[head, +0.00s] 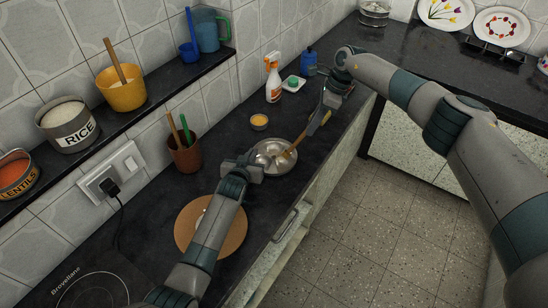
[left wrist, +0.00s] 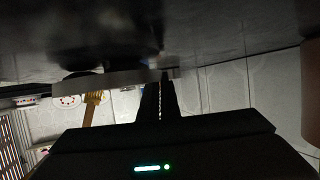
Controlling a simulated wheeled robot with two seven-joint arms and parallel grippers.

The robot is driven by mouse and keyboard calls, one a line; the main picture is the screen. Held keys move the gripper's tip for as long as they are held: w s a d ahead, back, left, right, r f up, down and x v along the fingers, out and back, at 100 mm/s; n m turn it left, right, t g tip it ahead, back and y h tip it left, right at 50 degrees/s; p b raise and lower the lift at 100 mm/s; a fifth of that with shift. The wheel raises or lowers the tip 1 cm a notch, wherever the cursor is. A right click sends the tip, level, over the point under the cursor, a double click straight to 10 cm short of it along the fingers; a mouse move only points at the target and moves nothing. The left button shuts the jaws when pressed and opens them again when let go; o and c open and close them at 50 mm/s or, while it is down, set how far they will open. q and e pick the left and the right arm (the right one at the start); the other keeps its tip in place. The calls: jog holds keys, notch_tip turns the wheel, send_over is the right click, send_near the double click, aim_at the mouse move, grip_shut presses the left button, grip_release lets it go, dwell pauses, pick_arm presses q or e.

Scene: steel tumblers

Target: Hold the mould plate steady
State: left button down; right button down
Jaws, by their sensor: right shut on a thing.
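A shallow round steel dish (head: 268,147), the metal plate nearest my grippers, sits on the dark counter. My left gripper (head: 256,163) is at its near-left rim; in the left wrist view a grey rim band (left wrist: 105,84) crosses at the fingertips (left wrist: 160,82). The fingers look close together, but whether they pinch the rim is unclear. My right gripper (head: 328,103) is beyond the dish, shut on a wooden tool (head: 301,137) whose lower end reaches into the dish. A wooden tool end (left wrist: 93,106) also shows in the left wrist view.
A round wooden board (head: 234,238) lies under my left forearm. A small orange-filled cup (head: 259,121), a spray bottle (head: 273,78) and a brown utensil pot (head: 185,154) stand near the wall. The counter's front edge runs close to the dish.

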jog(key=shift+w+a+f, duration=0.1)
jog(key=shift+w+a, duration=0.4)
jog(key=shift+a, duration=0.3)
jog(key=shift+w+a, duration=0.5)
jog(key=shift+a, duration=0.25)
jog(key=shift+s+d, duration=0.1)
jog(key=shift+d, duration=0.05)
jog(key=shift+s+d+f, duration=0.15)
jog(key=shift+s+d, duration=0.4)
jog(key=shift+d, duration=0.25)
jog(key=shift+s+d+f, duration=0.1)
jog(key=shift+s+d, duration=0.45)
jog(key=shift+d, duration=0.25)
jog(key=s+d, duration=0.2)
jog(key=d, duration=0.1)
jog(key=shift+s+d+f, duration=0.15)
jog(key=shift+d, duration=0.15)
jog(key=shift+a, duration=0.1)
jog(key=shift+w+a, duration=0.6)
jog(key=shift+a, duration=0.3)
jog(key=shift+w+a, duration=0.6)
jog(key=shift+a, duration=0.25)
jog(key=shift+a, duration=0.1)
